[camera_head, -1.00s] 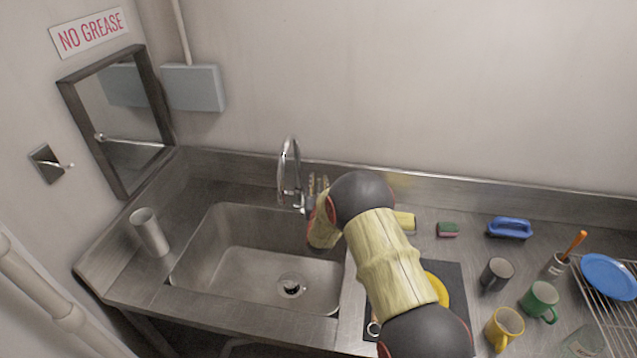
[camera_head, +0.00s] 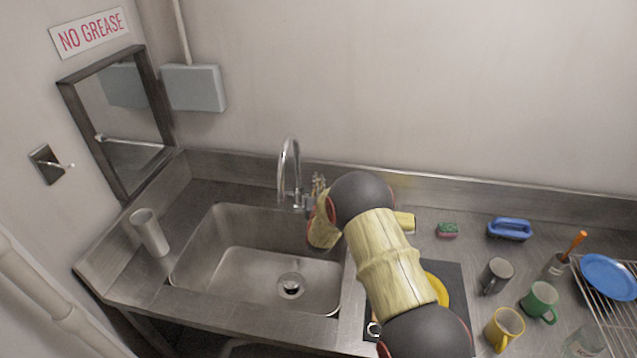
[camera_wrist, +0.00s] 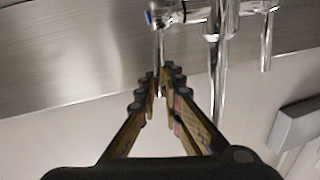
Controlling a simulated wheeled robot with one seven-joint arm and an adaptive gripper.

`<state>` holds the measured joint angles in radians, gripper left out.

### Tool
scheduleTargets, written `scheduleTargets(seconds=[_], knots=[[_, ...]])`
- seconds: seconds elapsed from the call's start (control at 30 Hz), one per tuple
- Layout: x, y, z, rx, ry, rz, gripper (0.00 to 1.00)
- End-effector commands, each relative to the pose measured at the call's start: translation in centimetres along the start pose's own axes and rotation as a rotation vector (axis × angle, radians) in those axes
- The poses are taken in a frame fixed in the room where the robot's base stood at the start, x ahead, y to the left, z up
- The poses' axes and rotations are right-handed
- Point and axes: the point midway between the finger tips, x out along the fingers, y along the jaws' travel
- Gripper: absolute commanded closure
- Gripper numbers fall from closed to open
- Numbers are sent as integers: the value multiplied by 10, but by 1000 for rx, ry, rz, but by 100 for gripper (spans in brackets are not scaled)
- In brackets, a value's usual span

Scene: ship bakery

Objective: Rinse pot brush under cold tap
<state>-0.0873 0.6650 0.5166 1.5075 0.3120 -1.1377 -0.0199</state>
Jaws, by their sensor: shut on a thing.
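The chrome tap (camera_head: 290,168) stands at the back of the steel sink (camera_head: 215,262); no water shows from its spout. In the wrist view the tap (camera_wrist: 218,60) has a lever with a blue mark (camera_wrist: 158,45) on the left and another lever on the right. My gripper (camera_wrist: 160,88) is shut on the blue-marked lever; in the head view it is partly hidden behind my arm. A blue brush (camera_head: 510,228) lies on the counter at the right. An orange-handled brush (camera_head: 574,246) stands in a holder; I cannot tell which is the pot brush.
A metal cup (camera_head: 150,232) stands left of the sink. A sponge (camera_head: 447,230), several mugs (camera_head: 540,302), a blue plate (camera_head: 608,276) and a wire rack (camera_head: 622,315) are on the right. My arm crosses above a dark mat (camera_head: 455,285). The sink basin is empty.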

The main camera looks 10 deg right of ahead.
Motion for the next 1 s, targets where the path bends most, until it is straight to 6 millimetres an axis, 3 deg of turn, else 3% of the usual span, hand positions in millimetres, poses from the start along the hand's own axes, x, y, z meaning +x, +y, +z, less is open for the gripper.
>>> scheduleTargets(seconds=[0.57, 1.0], knots=[[0, 0, 2, -2, 5, -1, 100], [-10, -1, 7, -28, 136, -16, 100]])
